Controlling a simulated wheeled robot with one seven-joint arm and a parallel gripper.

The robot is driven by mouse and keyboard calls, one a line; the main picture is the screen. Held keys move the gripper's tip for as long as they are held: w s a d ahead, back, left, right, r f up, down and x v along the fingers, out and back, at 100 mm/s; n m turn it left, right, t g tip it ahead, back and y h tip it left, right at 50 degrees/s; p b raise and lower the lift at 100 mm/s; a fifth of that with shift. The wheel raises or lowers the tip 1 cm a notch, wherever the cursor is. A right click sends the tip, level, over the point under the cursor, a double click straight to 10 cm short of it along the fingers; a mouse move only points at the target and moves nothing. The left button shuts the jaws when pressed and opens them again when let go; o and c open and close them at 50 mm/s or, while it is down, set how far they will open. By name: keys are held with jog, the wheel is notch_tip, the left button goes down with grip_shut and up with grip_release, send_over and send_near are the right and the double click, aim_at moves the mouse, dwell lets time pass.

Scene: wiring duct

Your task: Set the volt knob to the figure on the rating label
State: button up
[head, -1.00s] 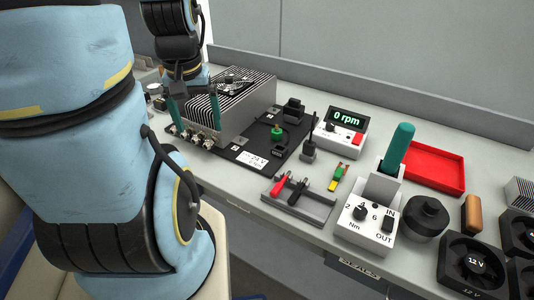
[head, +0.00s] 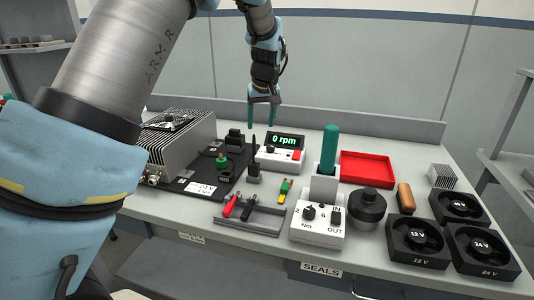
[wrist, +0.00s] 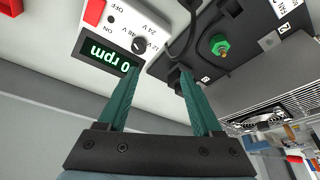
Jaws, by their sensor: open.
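The tester box (head: 282,158) is white, with a display reading 0 rpm, a red switch and a small dark volt knob (head: 270,149). The knob (wrist: 139,45) also shows in the wrist view with volt figures beside it; I cannot tell which one its pointer meets. The rating label (head: 200,188) is white and lies on the black plate's front part; its print is small but reads like 24 V. My gripper (head: 261,118) is open and empty, its two green fingers pointing down above the back of the tester box. In the wrist view the gripper (wrist: 157,78) hides none of the knob.
A finned heatsink (head: 182,140) stands left on the black plate (head: 165,180), near a green-capped part (head: 221,161). A green-handled tool in a stand (head: 330,150), a red tray (head: 367,168), and black fans (head: 418,240) are to the right.

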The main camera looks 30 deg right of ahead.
aim_at(271, 146)
jog(key=d+f+p, duration=0.1)
jog(key=f, duration=0.2)
jog(key=w+d+f+p, duration=0.1)
jog(key=d+f, duration=0.1)
jog(key=f, duration=0.1)
jog(key=w+d+f+p, duration=0.1)
jog(key=f, duration=0.3)
jog(key=shift+w+d+f, duration=0.1)
jog(key=shift+w+d, duration=0.1)
jog(key=shift+d, duration=0.2)
jog(key=shift+c, duration=0.3)
grip_shut()
